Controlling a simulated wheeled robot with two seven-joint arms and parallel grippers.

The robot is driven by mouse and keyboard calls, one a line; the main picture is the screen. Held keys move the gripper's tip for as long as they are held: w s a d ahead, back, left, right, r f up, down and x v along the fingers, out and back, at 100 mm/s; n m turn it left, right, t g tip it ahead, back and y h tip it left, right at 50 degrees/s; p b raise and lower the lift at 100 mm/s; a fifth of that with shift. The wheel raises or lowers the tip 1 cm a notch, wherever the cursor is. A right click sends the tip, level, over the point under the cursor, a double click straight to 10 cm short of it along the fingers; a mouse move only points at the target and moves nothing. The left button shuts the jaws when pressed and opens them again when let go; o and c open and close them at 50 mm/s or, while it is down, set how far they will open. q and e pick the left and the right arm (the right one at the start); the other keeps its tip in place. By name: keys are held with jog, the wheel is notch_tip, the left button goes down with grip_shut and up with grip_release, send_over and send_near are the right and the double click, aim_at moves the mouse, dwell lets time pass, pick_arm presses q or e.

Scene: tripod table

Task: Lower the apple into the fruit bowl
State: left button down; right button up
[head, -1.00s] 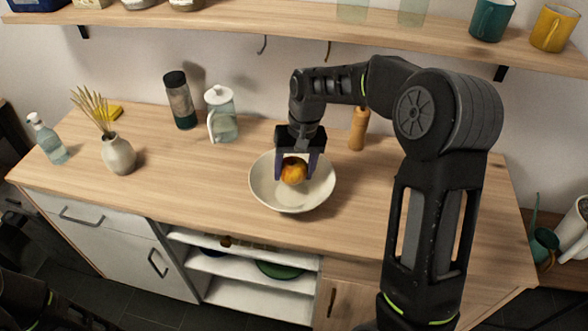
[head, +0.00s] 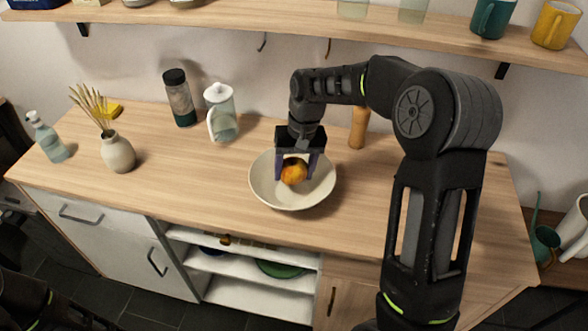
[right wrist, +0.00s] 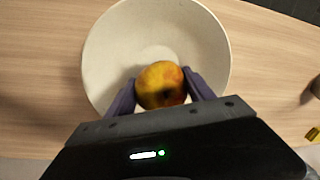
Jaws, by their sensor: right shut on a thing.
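The yellow-orange apple (head: 294,172) is between the fingers of my right gripper (head: 296,176), which is shut on it. They are over the inside of the cream fruit bowl (head: 268,192), within its rim. In the right wrist view, the apple (right wrist: 161,86) sits between the two purple-grey fingers, over the near half of the bowl (right wrist: 112,50). I cannot tell whether the apple touches the bowl's bottom. Part of my left arm shows at the lower left, but its gripper is not in view.
A wooden mill (head: 358,128) stands behind the bowl to the right. A glass jug (head: 222,115), a dark-lidded bottle (head: 179,100), a vase with sticks (head: 118,153) and a soap bottle (head: 49,140) stand to the left. The counter (head: 200,175) left of the bowl is clear.

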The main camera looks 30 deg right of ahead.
aim_at(297, 163)
jog(key=shift+f+b, duration=1.5)
jog(key=shift+f, duration=0.75)
dwell(0.7)
jog(key=o, duration=1.6)
jog(key=shift+r, duration=0.3)
jog(key=r, duration=0.5)
jog(key=d+r, duration=0.1)
jog(key=r, duration=0.1)
jog(key=shift+s+r+b, duration=0.15)
jog(key=shift+b, duration=0.2)
jog(key=shift+a, duration=0.1)
